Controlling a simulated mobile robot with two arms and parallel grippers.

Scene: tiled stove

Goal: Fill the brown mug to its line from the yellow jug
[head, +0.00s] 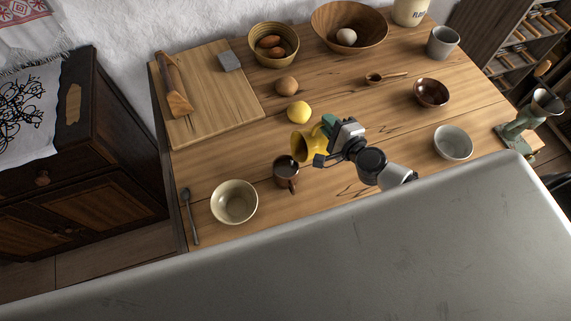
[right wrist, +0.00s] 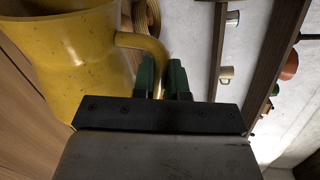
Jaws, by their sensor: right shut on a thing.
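The brown mug (head: 286,176) stands upright on the table in the head view. Its handle points toward the front of the table; its line and level inside cannot be made out. My right gripper (head: 326,130) is shut on the yellow jug (head: 303,149), just to the upper right of the mug. The jug looks tilted, with its mouth toward the mug; no stream shows. In the right wrist view the jug (right wrist: 72,50) fills the upper left, its handle (right wrist: 143,42) between the green fingers (right wrist: 162,78). My left gripper is not in view.
A cream bowl (head: 234,203) and a spoon (head: 190,216) lie left of the mug. A lemon (head: 298,111) lies behind the jug. A cutting board (head: 210,98) is at the back left. A grey bowl (head: 453,143) stands at the right.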

